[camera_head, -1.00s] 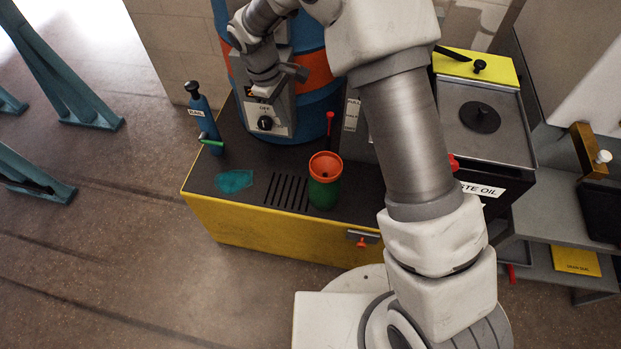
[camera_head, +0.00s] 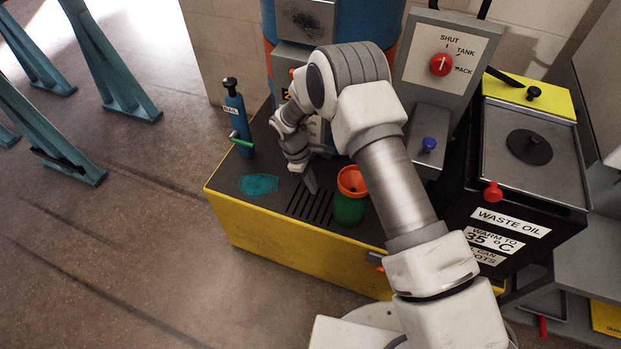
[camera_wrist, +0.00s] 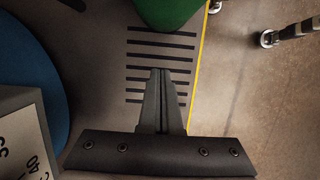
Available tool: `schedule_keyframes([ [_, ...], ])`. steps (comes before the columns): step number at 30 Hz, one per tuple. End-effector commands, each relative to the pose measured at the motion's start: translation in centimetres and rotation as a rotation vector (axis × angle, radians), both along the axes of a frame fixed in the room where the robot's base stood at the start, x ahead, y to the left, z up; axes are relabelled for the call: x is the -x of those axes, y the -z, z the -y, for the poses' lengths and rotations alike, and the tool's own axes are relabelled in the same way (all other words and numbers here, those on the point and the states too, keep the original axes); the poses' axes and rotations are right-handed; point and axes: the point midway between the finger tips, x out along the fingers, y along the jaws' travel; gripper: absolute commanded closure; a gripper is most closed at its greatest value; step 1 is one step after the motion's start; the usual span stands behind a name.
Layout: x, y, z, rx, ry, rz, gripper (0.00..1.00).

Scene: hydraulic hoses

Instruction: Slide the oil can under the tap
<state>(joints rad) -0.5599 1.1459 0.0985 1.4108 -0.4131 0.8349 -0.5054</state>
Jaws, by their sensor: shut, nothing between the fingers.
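The oil can, taken to be the green can with an orange funnel-like top (camera_head: 350,208), stands upright on the dark bench top at the right end of the slotted grate (camera_head: 318,212). Its green side shows at the top of the wrist view (camera_wrist: 168,12). My gripper (camera_head: 312,187) is shut and empty, pointing down over the slots left of the can, apart from it. In the wrist view its fingertips (camera_wrist: 161,72) are together over the slots (camera_wrist: 160,52). I cannot make out the tap; my arm hides much of the area behind the grate.
A blue bottle-like pump with a green handle (camera_head: 236,122) stands at left, near a teal puddle (camera_head: 259,185). A valve panel (camera_head: 447,50) and waste oil bin (camera_head: 530,160) are at right. The bench's yellow front (camera_head: 290,254) drops to floor.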

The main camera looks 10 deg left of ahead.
Motion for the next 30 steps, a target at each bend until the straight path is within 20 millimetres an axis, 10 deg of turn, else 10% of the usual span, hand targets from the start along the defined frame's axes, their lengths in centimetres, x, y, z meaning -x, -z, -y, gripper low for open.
schedule_keyframes([
  [5,0.3,4.1,1.2,0.002,0.002,-0.003,1.00],
  [30,0.8,3.5,5.8,0.001,0.002,-0.001,1.00],
])
